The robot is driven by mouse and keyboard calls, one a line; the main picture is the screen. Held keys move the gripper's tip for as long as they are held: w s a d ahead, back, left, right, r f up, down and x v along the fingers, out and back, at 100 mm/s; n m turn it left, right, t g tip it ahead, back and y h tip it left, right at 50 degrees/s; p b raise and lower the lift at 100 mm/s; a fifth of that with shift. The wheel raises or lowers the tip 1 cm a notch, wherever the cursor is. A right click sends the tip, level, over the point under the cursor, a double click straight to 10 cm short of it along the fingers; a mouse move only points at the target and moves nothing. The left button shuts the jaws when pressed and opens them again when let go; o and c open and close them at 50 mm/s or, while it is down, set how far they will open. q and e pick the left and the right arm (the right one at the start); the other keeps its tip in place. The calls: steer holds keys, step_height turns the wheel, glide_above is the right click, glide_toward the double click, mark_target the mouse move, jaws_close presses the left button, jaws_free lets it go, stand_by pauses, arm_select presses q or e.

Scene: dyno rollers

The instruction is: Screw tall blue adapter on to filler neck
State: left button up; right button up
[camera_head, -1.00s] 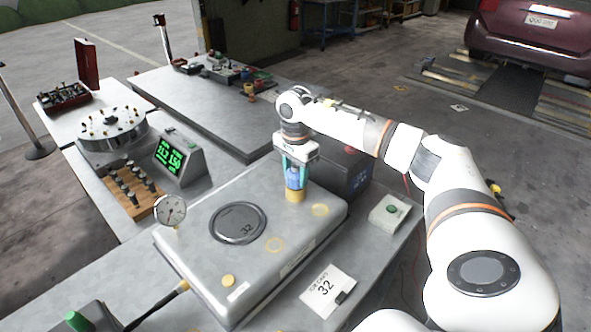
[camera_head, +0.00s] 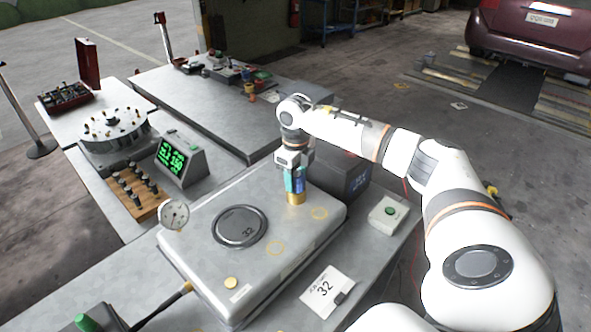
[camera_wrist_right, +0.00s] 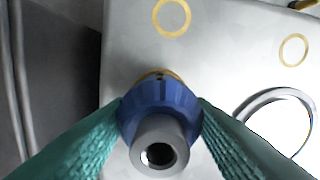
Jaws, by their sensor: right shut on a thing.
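The tall blue adapter (camera_wrist_right: 160,112) stands upright between the teal fingers of my right gripper (camera_head: 295,180), which is shut on it. In the right wrist view its grey top tube with a round bore points toward the camera. It sits over the brass filler neck (camera_head: 296,198) on the far right part of the grey metal tank. A thin brass edge shows behind the blue body in the right wrist view. I cannot tell how deeply the threads engage. My left gripper does not show.
A dark box (camera_head: 343,172) stands close behind the gripper. A green-button box (camera_head: 388,212) and a card (camera_head: 326,290) lie to the right.

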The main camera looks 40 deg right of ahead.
steer(key=o, duration=1.1)
steer(key=shift+s+r, duration=0.1)
step_height(320, 180, up, 11)
steer(key=b, duration=0.3)
steer(key=shift+f+b, duration=0.2)
steer(key=shift+b, duration=0.15)
steer(key=shift+r, duration=0.7)
